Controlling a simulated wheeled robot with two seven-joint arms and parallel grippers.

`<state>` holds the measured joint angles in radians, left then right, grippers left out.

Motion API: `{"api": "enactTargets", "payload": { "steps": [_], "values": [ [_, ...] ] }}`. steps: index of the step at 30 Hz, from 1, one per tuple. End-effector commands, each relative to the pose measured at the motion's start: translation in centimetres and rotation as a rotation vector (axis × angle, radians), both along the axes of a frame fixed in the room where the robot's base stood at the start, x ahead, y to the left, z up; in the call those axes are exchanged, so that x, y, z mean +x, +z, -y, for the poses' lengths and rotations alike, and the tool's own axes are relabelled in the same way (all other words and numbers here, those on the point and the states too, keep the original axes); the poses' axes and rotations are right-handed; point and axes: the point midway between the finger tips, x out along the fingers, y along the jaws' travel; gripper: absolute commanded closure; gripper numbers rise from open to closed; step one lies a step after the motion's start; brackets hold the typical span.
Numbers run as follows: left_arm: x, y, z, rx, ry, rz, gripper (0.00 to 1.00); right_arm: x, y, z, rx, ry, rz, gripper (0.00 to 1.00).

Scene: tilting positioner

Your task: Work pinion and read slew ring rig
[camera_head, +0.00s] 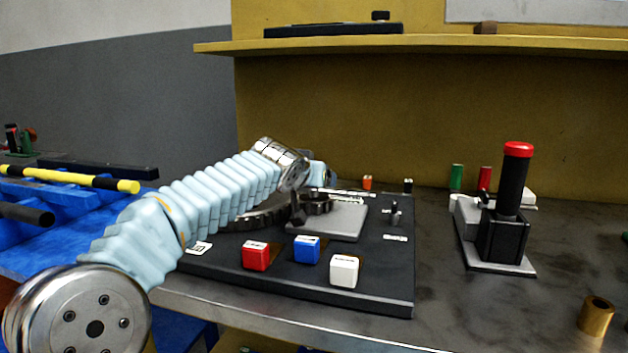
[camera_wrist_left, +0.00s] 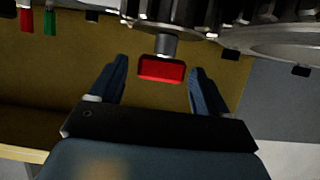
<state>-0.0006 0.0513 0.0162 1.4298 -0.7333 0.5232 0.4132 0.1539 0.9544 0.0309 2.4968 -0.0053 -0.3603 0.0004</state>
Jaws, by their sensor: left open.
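The slew ring rig is a black base plate (camera_head: 395,270) on the bench with a grey plate (camera_head: 345,222). A dark toothed ring (camera_head: 262,217) is partly hidden behind my left arm, beside a smaller toothed gear (camera_head: 316,203). Red (camera_head: 256,256), blue (camera_head: 307,249) and white (camera_head: 344,270) blocks line the front. My left gripper (camera_head: 319,174) is above the back of the rig, mostly hidden by its wrist. In the left wrist view it is open (camera_wrist_left: 158,70), its fingers either side of a red-ended grey stem (camera_wrist_left: 165,45), with no visible contact. Gear teeth (camera_wrist_left: 250,12) show beyond. My right gripper is out of view.
A black post with a red top (camera_head: 517,150) stands right of the rig. Green (camera_head: 456,177) and red (camera_head: 484,179) cylinders stand behind. A brass cylinder (camera_head: 596,315) is at front right. A yellow shelf (camera_head: 440,44) overhangs the back. Bench between rig and post is clear.

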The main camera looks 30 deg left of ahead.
Motion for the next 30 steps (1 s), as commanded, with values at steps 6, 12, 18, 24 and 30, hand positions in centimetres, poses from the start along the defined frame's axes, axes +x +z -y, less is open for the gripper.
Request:
{"api": "enactTargets", "payload": {
  "steps": [6,12,18,24,30],
  "values": [
    [-4.2,1.6,0.9,0.0,-0.001,0.006,0.23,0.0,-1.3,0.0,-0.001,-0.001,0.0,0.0],
    [-8.5,3.5,1.9,0.0,-0.001,0.004,0.23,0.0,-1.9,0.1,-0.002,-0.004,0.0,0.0],
    [-11.2,4.7,2.4,0.0,0.0,0.001,0.23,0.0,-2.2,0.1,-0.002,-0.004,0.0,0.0],
    [-11.8,4.9,2.6,0.001,0.0,-0.001,0.23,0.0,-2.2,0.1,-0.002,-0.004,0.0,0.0],
    [-11.8,4.9,2.6,0.0,0.0,-0.001,0.23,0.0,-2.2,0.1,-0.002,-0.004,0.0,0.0]
  ]
}}
